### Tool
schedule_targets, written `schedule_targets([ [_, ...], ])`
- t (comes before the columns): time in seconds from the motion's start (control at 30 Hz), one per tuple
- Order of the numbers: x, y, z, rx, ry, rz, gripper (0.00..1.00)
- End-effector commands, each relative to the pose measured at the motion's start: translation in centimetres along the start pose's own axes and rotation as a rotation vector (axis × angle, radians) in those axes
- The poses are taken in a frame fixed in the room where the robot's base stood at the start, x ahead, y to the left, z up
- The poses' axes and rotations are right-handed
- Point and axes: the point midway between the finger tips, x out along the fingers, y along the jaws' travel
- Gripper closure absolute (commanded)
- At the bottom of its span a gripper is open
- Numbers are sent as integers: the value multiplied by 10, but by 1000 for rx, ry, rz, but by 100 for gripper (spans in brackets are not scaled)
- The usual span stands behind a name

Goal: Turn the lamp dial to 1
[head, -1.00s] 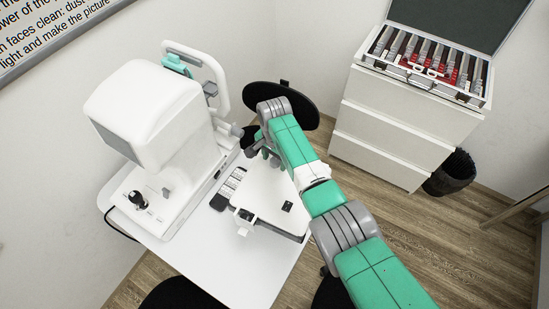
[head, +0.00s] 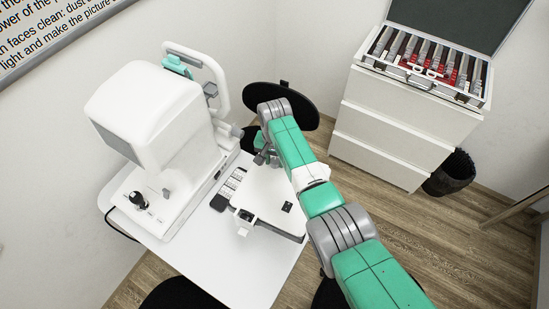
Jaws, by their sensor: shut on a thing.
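My gripper (head: 262,157) is small in the head view, at the far end of a flat white unit (head: 264,196) on the white table. My green and grey arm reaches to it from the lower right and covers part of that area. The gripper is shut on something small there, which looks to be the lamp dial. The dial itself and its marks are hidden or too small to read.
A large white eye-test instrument (head: 150,110) stands at the left of the table (head: 235,270), with a black joystick (head: 137,199). A white headrest frame (head: 215,80) rises behind. An open lens case (head: 425,65) sits on drawers (head: 395,125) at the right.

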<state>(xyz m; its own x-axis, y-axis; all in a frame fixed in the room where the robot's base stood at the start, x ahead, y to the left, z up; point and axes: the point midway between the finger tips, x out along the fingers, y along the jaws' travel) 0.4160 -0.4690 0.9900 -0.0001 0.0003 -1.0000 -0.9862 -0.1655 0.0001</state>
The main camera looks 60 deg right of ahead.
Motion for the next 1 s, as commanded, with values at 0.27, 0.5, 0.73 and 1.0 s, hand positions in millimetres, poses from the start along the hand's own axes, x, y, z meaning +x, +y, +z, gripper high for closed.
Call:
schedule_targets([
  [0.27, -2, 0, 0, -254, 1, -1, 92],
  [0.5, -2, 1, -1, -440, 1, -1, 92],
  [0.73, -2, 1, -1, -565, 2, 0, 92],
  [1.0, -2, 1, -1, -637, 2, 0, 92],
])
